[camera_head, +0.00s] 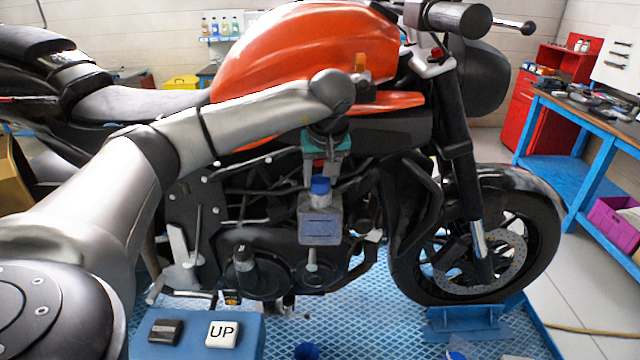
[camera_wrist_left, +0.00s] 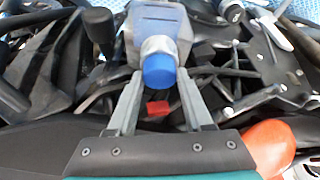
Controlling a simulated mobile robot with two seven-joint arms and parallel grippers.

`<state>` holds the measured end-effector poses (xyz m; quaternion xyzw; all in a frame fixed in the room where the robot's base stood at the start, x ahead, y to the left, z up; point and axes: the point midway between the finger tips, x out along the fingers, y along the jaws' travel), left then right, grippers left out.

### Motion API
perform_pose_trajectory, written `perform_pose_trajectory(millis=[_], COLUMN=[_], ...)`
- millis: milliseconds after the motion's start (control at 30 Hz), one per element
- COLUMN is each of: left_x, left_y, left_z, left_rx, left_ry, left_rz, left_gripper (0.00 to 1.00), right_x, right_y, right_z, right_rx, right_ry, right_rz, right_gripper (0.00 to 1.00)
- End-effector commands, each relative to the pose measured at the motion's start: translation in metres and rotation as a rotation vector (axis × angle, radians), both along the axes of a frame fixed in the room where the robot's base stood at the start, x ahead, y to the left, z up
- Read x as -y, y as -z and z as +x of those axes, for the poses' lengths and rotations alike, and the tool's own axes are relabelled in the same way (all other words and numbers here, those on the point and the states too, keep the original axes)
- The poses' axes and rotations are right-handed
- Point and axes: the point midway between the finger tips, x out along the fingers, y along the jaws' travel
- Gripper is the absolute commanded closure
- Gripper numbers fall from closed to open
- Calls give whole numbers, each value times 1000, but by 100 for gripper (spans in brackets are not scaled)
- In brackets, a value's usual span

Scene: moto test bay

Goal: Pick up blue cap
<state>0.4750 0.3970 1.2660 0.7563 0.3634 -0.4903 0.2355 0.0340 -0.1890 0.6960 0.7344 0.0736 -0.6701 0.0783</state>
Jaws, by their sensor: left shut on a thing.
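The blue cap (camera_head: 320,186) sits on top of a grey, translucent bottle (camera_head: 320,222) with a blue label, in front of the motorcycle's engine. My left gripper (camera_head: 321,176) reaches down from above, its fingers shut on either side of the cap. In the left wrist view the cap (camera_wrist_left: 159,71) lies between the two fingertips (camera_wrist_left: 158,82), with the bottle (camera_wrist_left: 157,22) beyond it. The bottle looks upright; what, if anything, supports it from below is unclear. My right gripper is not in view.
An orange motorcycle (camera_head: 300,55) stands close behind and around my left arm. A blue box (camera_head: 190,345) at the bottom left bears a black block (camera_head: 165,331) and a white "UP" block (camera_head: 222,334). A blue workbench (camera_head: 580,120) is at the right.

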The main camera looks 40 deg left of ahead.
Motion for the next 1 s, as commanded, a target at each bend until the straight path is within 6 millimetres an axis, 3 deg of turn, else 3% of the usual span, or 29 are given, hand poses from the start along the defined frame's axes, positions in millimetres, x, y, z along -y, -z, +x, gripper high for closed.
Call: perform_pose_trajectory(millis=[33, 233, 767, 1000], left_x=[0, 0, 0, 0], left_y=[0, 0, -3, -25], left_z=[0, 0, 0, 1], left_rx=[0, 0, 2, 6], left_ry=[0, 0, -1, -2], left_rz=[0, 0, 1, -1], left_gripper=[79, 100, 100, 100], right_x=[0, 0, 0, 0], right_y=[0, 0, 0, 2], right_z=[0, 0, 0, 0], right_rx=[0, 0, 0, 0], right_ry=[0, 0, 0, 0], right_rz=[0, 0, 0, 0], right_gripper=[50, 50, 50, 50])
